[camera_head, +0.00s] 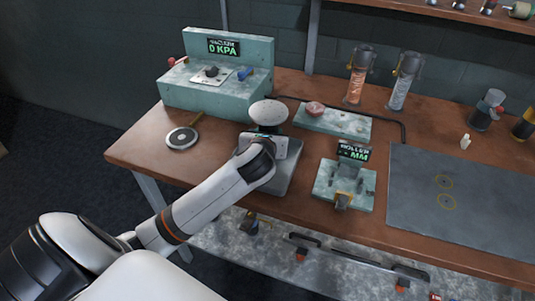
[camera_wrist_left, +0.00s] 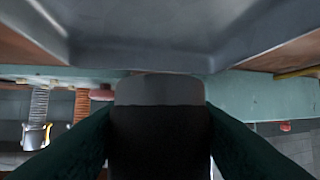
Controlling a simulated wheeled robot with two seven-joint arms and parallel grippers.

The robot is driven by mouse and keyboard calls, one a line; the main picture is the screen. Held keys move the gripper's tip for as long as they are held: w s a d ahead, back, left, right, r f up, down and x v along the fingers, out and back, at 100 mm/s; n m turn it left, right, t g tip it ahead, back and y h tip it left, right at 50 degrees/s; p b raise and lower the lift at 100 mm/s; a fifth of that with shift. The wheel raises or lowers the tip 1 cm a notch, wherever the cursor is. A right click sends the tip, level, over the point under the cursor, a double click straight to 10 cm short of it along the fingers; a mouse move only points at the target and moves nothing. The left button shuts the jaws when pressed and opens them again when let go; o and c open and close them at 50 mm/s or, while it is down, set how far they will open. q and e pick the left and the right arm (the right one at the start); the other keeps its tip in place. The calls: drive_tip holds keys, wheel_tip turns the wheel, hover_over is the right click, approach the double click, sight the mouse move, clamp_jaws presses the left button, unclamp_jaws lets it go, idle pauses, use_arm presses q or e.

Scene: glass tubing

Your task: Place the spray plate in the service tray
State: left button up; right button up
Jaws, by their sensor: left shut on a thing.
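In the head view my left gripper (camera_head: 268,147) is over a grey tray (camera_head: 284,183), likely the service tray, at the bench's front edge. The arm hides part of the tray, and the fingertips are hidden there. In the left wrist view my left gripper (camera_wrist_left: 160,118) is shut on a dark block with a grey end (camera_wrist_left: 160,90); I cannot tell for sure that it is the spray plate. The tray (camera_wrist_left: 170,45) fills the top of that view, apart from the dark block in the picture. My right gripper is not in view.
A teal vacuum station (camera_head: 214,92) stands behind, with a round disc (camera_head: 182,138) on the bench before it. A roller station (camera_head: 344,185) and a dark mat (camera_head: 480,215) lie right. Two tube holders (camera_head: 357,80) stand at the back.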

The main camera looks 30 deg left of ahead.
use_arm(q)
wheel_tip(320, 180, down, 5)
drive_tip(key=shift+r+b, duration=0.1)
drive_tip(key=shift+b, duration=0.25)
drive_tip(key=shift+f, duration=0.2)
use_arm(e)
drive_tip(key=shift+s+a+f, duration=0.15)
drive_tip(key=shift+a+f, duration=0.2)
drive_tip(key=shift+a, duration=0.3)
use_arm(q)
drive_tip(key=o, duration=1.2)
drive_tip(key=shift+f, duration=0.1)
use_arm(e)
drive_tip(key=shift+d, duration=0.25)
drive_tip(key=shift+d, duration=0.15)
use_arm(q)
drive_tip(key=shift+s+d+r, duration=0.15)
drive_tip(key=shift+s+r, duration=0.05)
drive_tip(key=shift+r, duration=0.05)
drive_tip(key=v, duration=1.1)
drive_tip(key=shift+s+d+p, duration=0.1)
drive_tip(key=shift+s+p, duration=0.15)
drive_tip(key=shift+p, duration=0.1)
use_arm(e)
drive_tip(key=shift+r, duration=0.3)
